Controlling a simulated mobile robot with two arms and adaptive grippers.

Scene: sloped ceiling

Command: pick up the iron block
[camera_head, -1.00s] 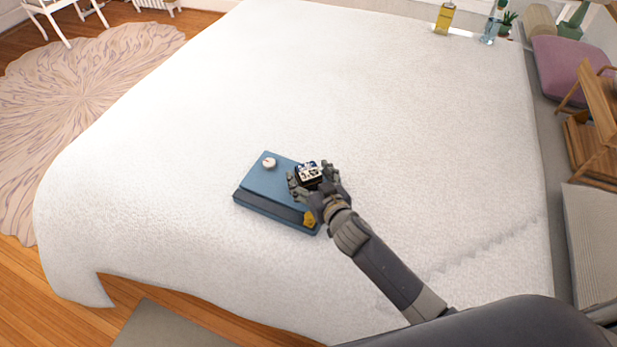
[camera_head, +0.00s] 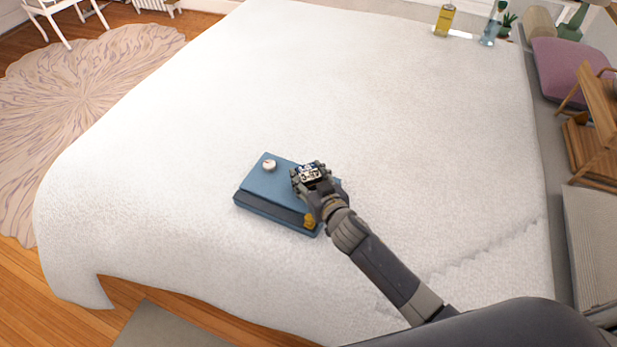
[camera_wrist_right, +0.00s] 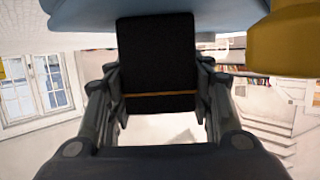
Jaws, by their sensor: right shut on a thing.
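A small dark block (camera_head: 308,173) with a white marked top is over the right part of a blue book-like box (camera_head: 275,184) on the bed; I take it to be the iron block. My right gripper (camera_head: 312,178) is shut on it. In the right wrist view the black block (camera_wrist_right: 157,60) with a thin orange line sits between the two fingers (camera_wrist_right: 158,100). The blue box (camera_wrist_right: 225,10) shows at the top edge there. I cannot tell whether the block still touches the box. My left gripper is not in view.
A small round white-faced item (camera_head: 269,165) lies on the box's left part. A small yellow object (camera_head: 309,221) is at its front right, close to my wrist. The white bed cover (camera_head: 200,120) is clear around the box. Bottles (camera_head: 444,20) stand far back.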

